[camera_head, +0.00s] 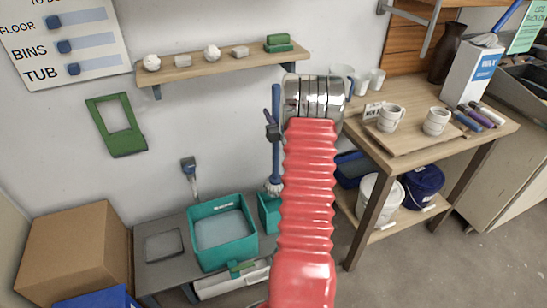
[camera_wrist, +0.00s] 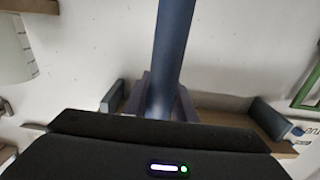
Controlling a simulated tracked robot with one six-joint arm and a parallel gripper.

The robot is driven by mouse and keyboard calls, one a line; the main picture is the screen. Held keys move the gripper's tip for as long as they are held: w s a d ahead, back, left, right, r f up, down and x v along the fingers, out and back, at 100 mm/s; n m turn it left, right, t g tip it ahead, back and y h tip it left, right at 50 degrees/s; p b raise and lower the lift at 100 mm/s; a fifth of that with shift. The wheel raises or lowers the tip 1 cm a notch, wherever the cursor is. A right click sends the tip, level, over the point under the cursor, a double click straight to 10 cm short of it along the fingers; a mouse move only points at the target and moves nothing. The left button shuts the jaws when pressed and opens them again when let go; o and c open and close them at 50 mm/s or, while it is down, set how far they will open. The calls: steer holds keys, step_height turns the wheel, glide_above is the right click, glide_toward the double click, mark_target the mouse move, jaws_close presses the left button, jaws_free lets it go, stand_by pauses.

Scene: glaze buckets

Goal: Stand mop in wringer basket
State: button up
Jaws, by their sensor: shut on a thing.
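The mop has a blue handle (camera_head: 276,103) and a pale mop head (camera_head: 273,188). It stands roughly upright in the head view. My gripper (camera_head: 272,132) is shut on the handle above the mop head, partly hidden behind my red arm. In the wrist view the handle (camera_wrist: 174,45) runs between the two fingers of my gripper (camera_wrist: 163,103). The teal wringer basket (camera_head: 266,215) is beside the larger teal tub (camera_head: 214,256), its right side hidden by my arm. The mop head is at the basket's top edge; I cannot tell whether it is inside or above.
A wall shelf (camera_head: 222,60) with small items is behind the mop. A wooden workbench (camera_head: 400,105) with cups is at right, buckets (camera_head: 379,200) below. A cardboard box (camera_head: 70,255) is at left. A brush (camera_head: 190,175) stands behind the tub. Floor is clear at front right.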

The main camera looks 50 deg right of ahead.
mark_target(276, 146)
step_height(276, 146, down, 10)
steer(key=shift+f, duration=0.35)
steer(key=shift+f, duration=1.95)
steer(key=o, duration=1.1)
steer(key=shift+s, duration=0.1)
steer(key=shift+c, duration=0.2)
steer(key=v, duration=1.2)
steer(key=shift+f, duration=0.15)
